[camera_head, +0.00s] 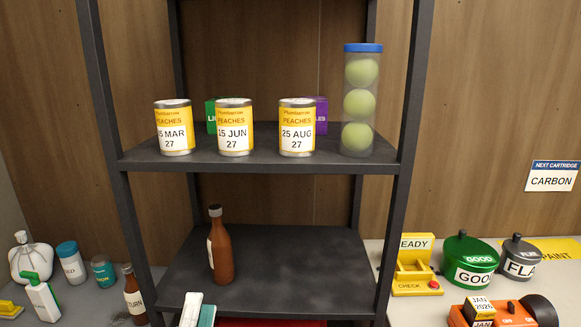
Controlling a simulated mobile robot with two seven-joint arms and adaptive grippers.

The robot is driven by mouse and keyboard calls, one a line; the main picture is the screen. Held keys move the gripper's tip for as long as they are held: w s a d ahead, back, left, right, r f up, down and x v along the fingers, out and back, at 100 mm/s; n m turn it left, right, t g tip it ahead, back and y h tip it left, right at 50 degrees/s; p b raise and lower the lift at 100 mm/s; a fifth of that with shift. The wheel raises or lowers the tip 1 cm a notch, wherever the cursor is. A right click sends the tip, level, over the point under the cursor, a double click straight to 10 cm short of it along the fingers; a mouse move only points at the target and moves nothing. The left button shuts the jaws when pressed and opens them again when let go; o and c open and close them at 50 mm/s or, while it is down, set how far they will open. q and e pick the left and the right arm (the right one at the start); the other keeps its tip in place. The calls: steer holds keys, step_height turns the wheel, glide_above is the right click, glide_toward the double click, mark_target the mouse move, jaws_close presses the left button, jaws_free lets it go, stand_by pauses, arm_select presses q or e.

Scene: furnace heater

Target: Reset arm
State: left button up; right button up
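I cannot make out either of my grippers or arms in the head view. The task names no object besides the arm. A dark metal shelf rack (260,168) stands in the middle of the view. Its upper shelf holds three yellow-labelled peach cans, dated MAR (174,128), JUN (234,128) and AUG (297,128). A clear tube of green balls (361,102) with a blue lid stands at their right. A brown bottle (220,250) stands upright on the lower shelf.
Spray bottle (42,297), jars and a dark bottle (134,297) stand at left. At right are a yellow check stand (415,268), green pot (469,262), grey pot (520,258) and orange device (508,316). A white-and-teal item (197,312) shows at bottom. The lower shelf's right is clear.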

arm_select(q)
step_height(320, 180, down, 23)
steer(key=s+d+m+g+h, duration=0.3)
steer(key=m+g+h, duration=0.3)
steer(key=m, duration=1.1)
steer(key=s+a+f+m+g+y, duration=0.2)
steer(key=s+a+f+m+g, duration=0.1)
steer(key=f, duration=0.6)
steer(key=s+a+f+m+g+y, duration=0.2)
steer(key=s+a+f+m+g, duration=0.1)
steer(key=f, duration=0.6)
steer(key=s+a, duration=0.1)
steer(key=a, duration=0.1)
steer(key=shift+s+a+g, duration=0.15)
steer(key=shift+a+g, duration=0.15)
arm_select(e)
steer(key=shift+s+f, duration=0.35)
steer(key=shift+s, duration=0.05)
arm_select(q)
steer(key=shift+r, duration=0.1)
arm_select(e)
steer(key=shift+f, duration=0.15)
